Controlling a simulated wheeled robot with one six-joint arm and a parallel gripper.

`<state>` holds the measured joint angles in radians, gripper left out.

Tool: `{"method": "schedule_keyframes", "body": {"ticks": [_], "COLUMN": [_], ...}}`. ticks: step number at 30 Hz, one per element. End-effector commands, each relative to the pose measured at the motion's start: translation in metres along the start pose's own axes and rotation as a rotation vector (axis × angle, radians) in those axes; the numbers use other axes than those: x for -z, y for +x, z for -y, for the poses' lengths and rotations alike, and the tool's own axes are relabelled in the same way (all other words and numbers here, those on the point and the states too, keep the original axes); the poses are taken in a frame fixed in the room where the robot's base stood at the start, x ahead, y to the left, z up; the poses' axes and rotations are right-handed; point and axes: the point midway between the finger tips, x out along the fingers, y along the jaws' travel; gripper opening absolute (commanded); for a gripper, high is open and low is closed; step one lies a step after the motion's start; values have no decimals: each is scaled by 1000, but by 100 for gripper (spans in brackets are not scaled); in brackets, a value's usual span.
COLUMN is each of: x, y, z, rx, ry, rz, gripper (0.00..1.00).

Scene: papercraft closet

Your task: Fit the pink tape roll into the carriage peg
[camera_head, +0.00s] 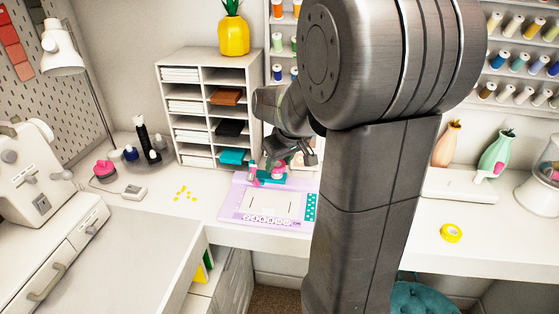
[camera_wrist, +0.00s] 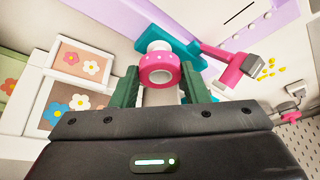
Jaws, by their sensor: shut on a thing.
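The pink tape roll (camera_wrist: 160,66) with white dots is between the green fingers of my gripper (camera_wrist: 159,75), which is shut on it. In the head view the roll (camera_head: 278,170) shows small below my gripper (camera_head: 287,160). The teal carriage (camera_wrist: 172,34) is just beyond the roll, on the lilac board (camera_head: 238,203). A white round part, seemingly the carriage peg (camera_wrist: 158,46), shows close behind the roll's upper edge. I cannot tell whether the roll is around it or only in front. The carriage also shows in the head view (camera_head: 269,181).
A pink handled part (camera_wrist: 232,66) stands beside the carriage. Yellow bits (camera_head: 184,193) lie left of the board. A shelf unit (camera_head: 165,105) stands close behind. A yellow tape roll (camera_head: 451,232) lies on the right of the desk. Flower cards (camera_wrist: 82,60) show at left in the wrist view.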

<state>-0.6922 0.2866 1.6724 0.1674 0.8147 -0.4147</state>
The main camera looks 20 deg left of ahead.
Motion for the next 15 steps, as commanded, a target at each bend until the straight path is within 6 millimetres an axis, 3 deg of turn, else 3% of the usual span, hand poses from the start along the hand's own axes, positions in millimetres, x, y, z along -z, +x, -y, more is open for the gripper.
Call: {"method": "schedule_keyframes", "body": {"ticks": [15], "x": [-6], "y": [13], "z": [0], "rx": [0], "ry": [0], "rz": [1], "gripper": [20]}}
